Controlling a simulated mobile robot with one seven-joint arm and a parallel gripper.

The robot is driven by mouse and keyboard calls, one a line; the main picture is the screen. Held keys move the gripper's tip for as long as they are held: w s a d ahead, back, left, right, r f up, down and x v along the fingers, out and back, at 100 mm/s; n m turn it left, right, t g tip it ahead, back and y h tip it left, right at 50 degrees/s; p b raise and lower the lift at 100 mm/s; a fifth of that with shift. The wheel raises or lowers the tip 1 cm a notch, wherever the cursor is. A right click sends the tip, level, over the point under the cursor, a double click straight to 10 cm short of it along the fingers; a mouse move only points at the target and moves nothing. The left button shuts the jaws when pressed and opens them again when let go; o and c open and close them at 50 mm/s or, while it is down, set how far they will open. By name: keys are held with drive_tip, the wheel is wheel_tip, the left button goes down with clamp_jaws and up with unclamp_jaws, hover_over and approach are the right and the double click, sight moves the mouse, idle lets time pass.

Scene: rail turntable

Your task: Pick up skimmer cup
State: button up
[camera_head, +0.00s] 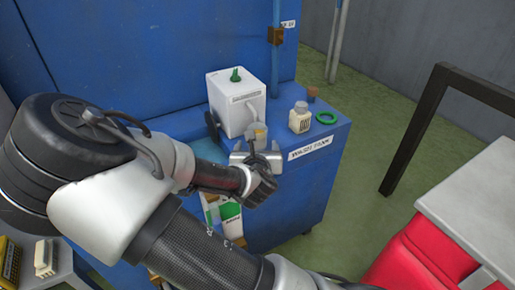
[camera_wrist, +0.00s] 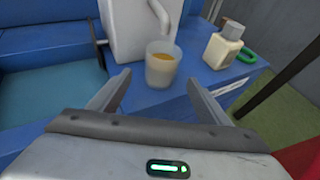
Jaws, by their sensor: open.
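The skimmer cup looks to be a small translucent cup (camera_wrist: 161,66) with amber liquid, upright on the blue cabinet top. It stands below the curved spout of a white box-shaped unit (camera_wrist: 128,30). In the head view, the cup (camera_head: 259,132) shows just beyond my gripper (camera_head: 257,153), partly hidden by it. My gripper (camera_wrist: 158,78) is open in the wrist view, its fingers pointing toward the cup and lying left and right of it in the picture. Nothing is held. I cannot tell whether the fingertips reach past the cup's near side.
Right of the cup on the blue cabinet (camera_head: 325,150) are a cream bottle (camera_head: 300,119), a green ring (camera_head: 327,118) and a small brown item (camera_head: 312,94). A dark frame (camera_head: 420,125) and a red and white unit (camera_head: 415,258) stand at the right.

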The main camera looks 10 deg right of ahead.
drive_tip(key=x, duration=0.2)
drive_tip(key=b+x, duration=0.1)
drive_tip(key=x, duration=0.2)
drive_tip(key=b+x, duration=0.1)
drive_tip(key=x, duration=0.1)
drive_tip(key=shift+w+d+r, duration=0.15)
drive_tip(key=shift+w+d, duration=0.05)
drive_tip(key=shift+w, duration=0.2)
drive_tip(key=c, duration=1.1)
